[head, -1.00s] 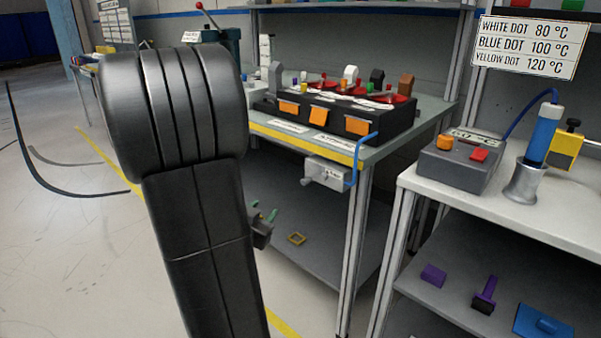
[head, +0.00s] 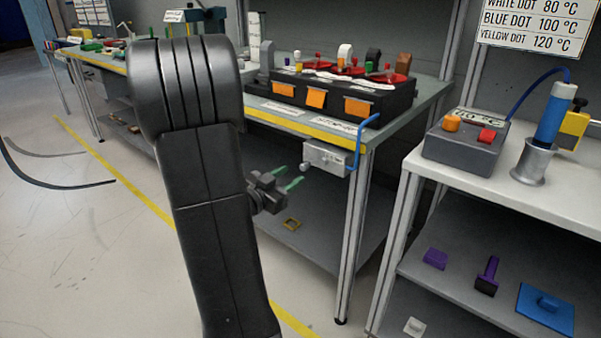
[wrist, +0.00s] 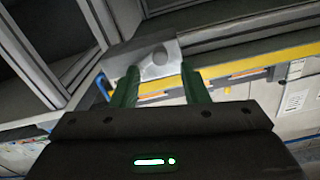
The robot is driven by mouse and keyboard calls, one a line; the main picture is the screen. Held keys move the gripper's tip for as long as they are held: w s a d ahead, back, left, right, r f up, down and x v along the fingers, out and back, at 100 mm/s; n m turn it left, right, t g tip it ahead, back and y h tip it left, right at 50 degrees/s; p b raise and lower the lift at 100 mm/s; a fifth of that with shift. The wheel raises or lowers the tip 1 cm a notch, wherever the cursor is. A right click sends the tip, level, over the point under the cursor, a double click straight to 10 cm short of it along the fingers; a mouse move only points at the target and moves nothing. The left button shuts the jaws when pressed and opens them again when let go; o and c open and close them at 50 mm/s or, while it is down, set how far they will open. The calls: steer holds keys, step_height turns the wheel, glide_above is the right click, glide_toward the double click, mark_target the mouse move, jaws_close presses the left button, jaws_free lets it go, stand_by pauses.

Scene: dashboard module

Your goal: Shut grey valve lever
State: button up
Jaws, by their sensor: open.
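A grey box (head: 325,158) hangs under the yellow-edged front of the bench, with a blue pipe on its right side. A small grey lever or knob (head: 306,167) sticks out at its lower left; its angle is too small to tell. In the wrist view the box (wrist: 140,62) lies just beyond the fingers, with the round end of the lever (wrist: 160,56) facing me. My gripper (head: 290,177) has green fingers, open and empty, left of and slightly below the lever. The fingers (wrist: 160,76) frame the box's lower part in the wrist view; contact is not visible.
A black module (head: 330,96) with orange tags and several coloured levers stands on the bench. A bench leg (head: 352,230) stands right of the box. A white table (head: 480,185) with a control box is further right.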

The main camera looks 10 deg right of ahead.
mark_target(302, 168)
steer(key=shift+b+x, duration=0.35)
steer(key=shift+x, duration=2.3)
jaws_close()
